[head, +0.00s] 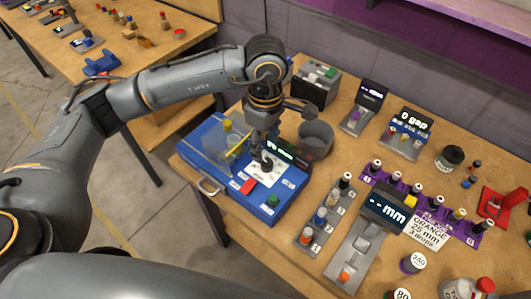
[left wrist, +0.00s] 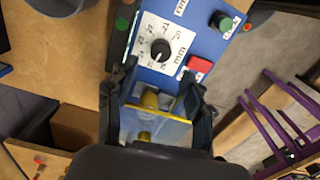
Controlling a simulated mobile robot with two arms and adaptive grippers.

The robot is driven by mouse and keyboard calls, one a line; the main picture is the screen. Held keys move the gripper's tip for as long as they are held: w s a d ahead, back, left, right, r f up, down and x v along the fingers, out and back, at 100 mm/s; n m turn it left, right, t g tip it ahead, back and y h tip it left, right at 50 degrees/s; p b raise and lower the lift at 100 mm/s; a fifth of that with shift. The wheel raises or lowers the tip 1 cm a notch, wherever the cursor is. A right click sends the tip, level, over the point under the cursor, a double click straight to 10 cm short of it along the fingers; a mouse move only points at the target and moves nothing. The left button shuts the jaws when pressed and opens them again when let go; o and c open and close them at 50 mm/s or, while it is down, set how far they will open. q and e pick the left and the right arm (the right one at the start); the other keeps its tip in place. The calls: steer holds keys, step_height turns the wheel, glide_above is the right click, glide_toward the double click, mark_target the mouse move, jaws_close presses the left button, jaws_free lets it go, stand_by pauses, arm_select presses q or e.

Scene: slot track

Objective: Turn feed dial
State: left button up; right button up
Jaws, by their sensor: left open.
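The feed dial (left wrist: 160,48) is a black round knob on a white plate with a printed scale, on top of a blue machine (left wrist: 185,30). In the head view the blue machine (head: 290,200) stands at the table's left front corner. My left gripper (head: 262,160) hangs pointing down over the white plate and partly hides the dial. In the left wrist view the open fingers of my left gripper (left wrist: 160,88) are on both sides of the picture, with the dial beyond their tips. Nothing is between the fingers; I cannot tell how high they are. My right gripper is not in view.
A red button (head: 248,186) and a green knob (head: 272,201) sit on the machine near the dial. A clear yellowish guard (head: 232,140) is on its left. A grey cup (head: 316,138) stands close behind right. A numbered rack (head: 325,215) and a display device (head: 388,208) fill the right.

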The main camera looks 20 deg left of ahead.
mark_target(266, 162)
arm_select(q)
step_height(266, 162, up, 6)
stand_by(0.7)
